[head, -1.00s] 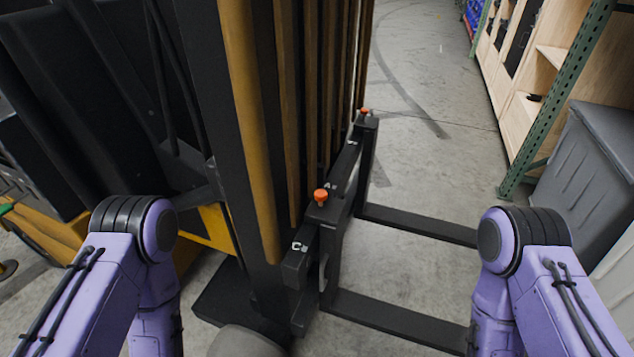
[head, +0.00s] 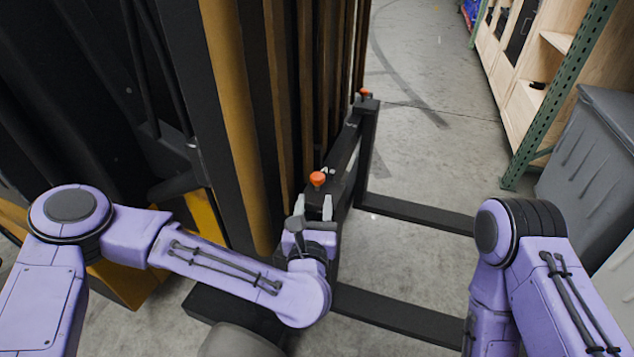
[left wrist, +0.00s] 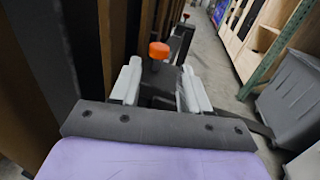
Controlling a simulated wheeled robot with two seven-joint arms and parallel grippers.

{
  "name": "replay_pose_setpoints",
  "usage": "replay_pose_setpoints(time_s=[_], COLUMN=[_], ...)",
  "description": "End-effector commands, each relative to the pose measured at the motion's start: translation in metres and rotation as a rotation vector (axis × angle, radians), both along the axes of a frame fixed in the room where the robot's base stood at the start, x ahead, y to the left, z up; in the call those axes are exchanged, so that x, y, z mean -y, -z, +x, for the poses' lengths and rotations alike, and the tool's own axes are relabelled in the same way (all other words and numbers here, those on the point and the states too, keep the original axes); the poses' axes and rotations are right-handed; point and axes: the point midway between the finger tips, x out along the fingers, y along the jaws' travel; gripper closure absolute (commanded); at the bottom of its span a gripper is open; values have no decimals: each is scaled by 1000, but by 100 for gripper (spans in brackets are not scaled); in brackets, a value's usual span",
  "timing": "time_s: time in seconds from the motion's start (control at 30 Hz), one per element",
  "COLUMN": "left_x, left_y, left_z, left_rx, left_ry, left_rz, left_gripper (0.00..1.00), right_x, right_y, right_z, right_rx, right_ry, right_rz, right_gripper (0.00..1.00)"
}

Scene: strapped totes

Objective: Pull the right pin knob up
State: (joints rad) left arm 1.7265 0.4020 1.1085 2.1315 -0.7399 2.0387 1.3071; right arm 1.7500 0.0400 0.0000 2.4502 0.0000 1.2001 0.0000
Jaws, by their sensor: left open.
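Two orange pin knobs stand on the black fork carriage (head: 345,160) of a forklift. The near knob (head: 317,179) is upright on its pin; the far knob (head: 364,92) is smaller and farther back. Which one is called the right one, I cannot tell. My left gripper (head: 313,208) is open and empty, its pale fingers just short of the near knob. In the left wrist view the near knob (left wrist: 159,50) shows between and beyond the fingertips, apparently untouched. Of my right arm only purple links show; its gripper is out of view.
Two black forks (head: 400,317) reach right from the carriage, low over the floor. The mast (head: 232,120), with yellow and dark uprights, stands close on the left. A grey bin (head: 590,160) and a green rack post (head: 560,95) are at the right. Concrete floor is clear beyond the forks.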

Motion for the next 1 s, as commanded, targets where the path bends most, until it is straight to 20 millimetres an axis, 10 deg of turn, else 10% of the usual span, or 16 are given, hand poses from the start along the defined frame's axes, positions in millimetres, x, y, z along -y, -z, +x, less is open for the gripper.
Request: replay_pose_setpoints(time_s=[0.3,0.67,0.8,1.0], left_x=[3,4,4,4], left_y=[-1,1,1,-5], left_z=[62,70,70,70], left_rx=[-2,-3,-3,-1], left_ry=[0,3,3,3], left_rz=[5,5,6,6], left_gripper=[54,54,100,100], right_x=[0,0,0,0], right_y=[-20,-20,-20,-20], right_z=[0,0,0,0], right_rx=[0,0,0,0], right_ry=[0,0,0,0], right_rz=[0,0,0,0], right_gripper=[57,57,57,57])
